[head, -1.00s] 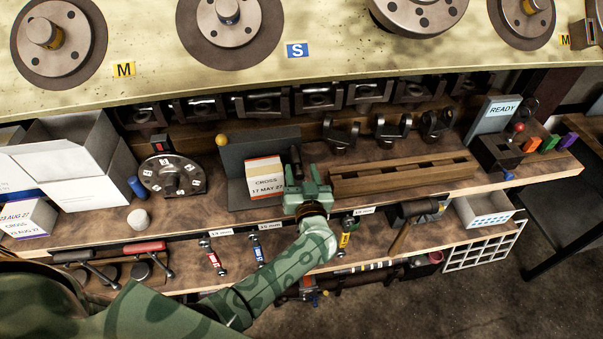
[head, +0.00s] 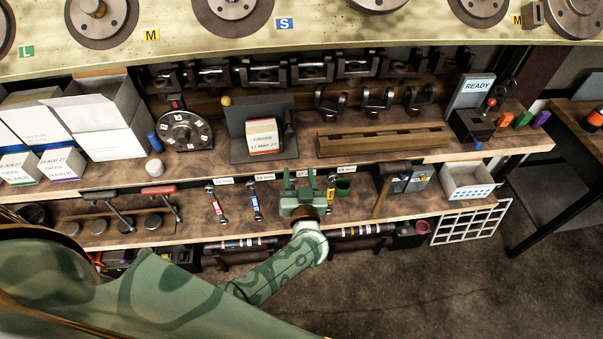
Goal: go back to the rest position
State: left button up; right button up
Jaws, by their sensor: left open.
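My left gripper (head: 300,181) is green and open, with nothing between its fingers. It hangs in front of the lower shelf, between the blue-marked wrench (head: 254,204) and the yellow-marked wrench (head: 331,194). Its arm comes in from the lower left. A white box (head: 263,136) labelled CROSS stands against the dark angled stand (head: 238,118) on the upper shelf, behind and above the gripper and apart from it. My right gripper does not show.
The wooden slotted block (head: 382,145), a READY sign (head: 475,88) and a dial (head: 186,132) stand on the upper shelf. A hammer (head: 383,192) and an open white bin (head: 467,181) are right of the gripper. Open floor (head: 420,290) lies at the lower right.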

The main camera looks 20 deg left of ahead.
pick_arm(q)
jog(key=d+f+m+t+h, duration=0.1)
jog(key=d+f+m+h, duration=0.2)
jog(key=d+f+h, duration=0.35)
jog(key=s+f+m+g+h+b, duration=0.25)
jog(key=s+f, duration=0.35)
jog(key=f, duration=0.4)
jog(key=s+f+m+g+h+b, duration=0.1)
jog(key=s+f+g+h+b, duration=0.2)
jog(key=s+f, duration=0.45)
jog(key=s+a+f+g+y+b, duration=0.1)
jog(key=s+a+f+g+b, duration=0.1)
jog(key=s+f, duration=0.5)
jog(key=s+a+f+m+g+y+b, duration=0.1)
jog(key=s+a+f+g+b, duration=0.2)
jog(key=s+f, duration=0.5)
jog(key=s+a+f+g+b, duration=0.2)
jog(key=s+a+f+g, duration=0.3)
jog(key=s, duration=1.2)
notch_tip(320, 180, down, 3)
jog(key=shift+s+r+m+y, duration=0.1)
jog(key=shift+s+m+y, duration=0.2)
jog(key=shift+m+y, duration=0.1)
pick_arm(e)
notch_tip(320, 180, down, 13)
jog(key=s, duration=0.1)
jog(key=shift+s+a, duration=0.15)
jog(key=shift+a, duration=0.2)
pick_arm(q)
jog(key=shift+a, duration=0.1)
